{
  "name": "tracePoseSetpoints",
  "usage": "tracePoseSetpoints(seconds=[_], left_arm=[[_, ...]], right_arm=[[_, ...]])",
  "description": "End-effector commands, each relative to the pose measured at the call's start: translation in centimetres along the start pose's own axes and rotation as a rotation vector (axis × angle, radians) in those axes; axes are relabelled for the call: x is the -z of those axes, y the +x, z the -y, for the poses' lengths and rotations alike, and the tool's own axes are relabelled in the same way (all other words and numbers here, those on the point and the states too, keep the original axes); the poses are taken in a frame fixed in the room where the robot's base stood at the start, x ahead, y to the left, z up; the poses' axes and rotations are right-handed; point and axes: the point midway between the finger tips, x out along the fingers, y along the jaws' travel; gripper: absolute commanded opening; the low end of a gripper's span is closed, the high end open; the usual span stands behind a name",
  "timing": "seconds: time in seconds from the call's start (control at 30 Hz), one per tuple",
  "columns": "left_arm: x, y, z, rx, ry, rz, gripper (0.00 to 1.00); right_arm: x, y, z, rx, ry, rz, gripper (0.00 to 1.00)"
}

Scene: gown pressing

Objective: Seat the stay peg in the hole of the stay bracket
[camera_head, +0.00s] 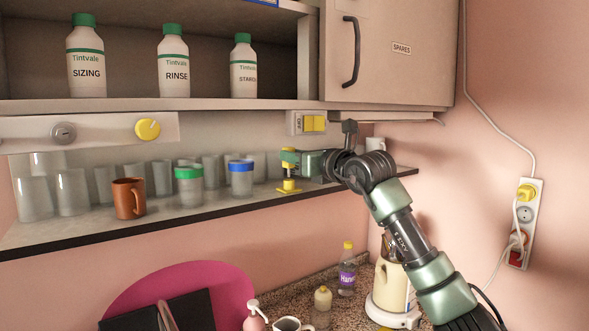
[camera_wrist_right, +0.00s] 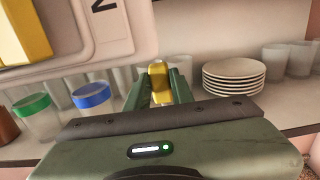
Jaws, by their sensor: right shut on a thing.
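My right gripper (camera_head: 290,160) is above the lower shelf, its fingers shut on the yellow stay peg (camera_head: 288,151). The peg's yellow top also shows between the two green fingers (camera_wrist_right: 158,92) in the right wrist view (camera_wrist_right: 159,73). The yellow stay bracket (camera_head: 288,190) stands on the shelf near its front edge, directly below the gripper. The peg looks upright over the bracket. Its lower end and the hole are too small to tell whether they meet. In the wrist view the bracket is hidden behind the gripper. My left gripper is not in view.
Left of the gripper stand a blue-lidded jar (camera_head: 240,180), a green-lidded jar (camera_head: 189,187), a brown mug (camera_head: 129,199) and several glasses. A plate stack (camera_wrist_right: 234,76) is right of the fingers. A yellow switch (camera_head: 314,123) and the cabinet (camera_head: 390,50) are above.

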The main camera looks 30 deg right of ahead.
Motion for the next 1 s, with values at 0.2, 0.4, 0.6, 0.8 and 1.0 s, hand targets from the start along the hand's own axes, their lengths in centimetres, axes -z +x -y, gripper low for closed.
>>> tracePoseSetpoints(seconds=[0.2, 0.4, 0.6, 0.8, 1.0], left_arm=[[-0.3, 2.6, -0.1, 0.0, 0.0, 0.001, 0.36], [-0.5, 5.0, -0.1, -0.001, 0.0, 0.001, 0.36], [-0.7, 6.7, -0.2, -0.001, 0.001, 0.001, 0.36], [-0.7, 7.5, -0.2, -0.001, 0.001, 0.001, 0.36], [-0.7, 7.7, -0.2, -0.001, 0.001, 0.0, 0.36]], right_arm=[[-0.3, -3.7, 0.1, 0.002, -0.006, 0.004, 0.0], [-0.2, -9.1, 0.1, 0.004, -0.006, 0.004, 0.0], [-0.4, -13.9, 0.1, 0.004, -0.004, 0.003, 0.0], [-0.6, -16.8, 0.1, 0.002, -0.001, 0.001, 0.0], [-0.7, -18.0, 0.0, 0.0, -0.001, 0.0, 0.0]])
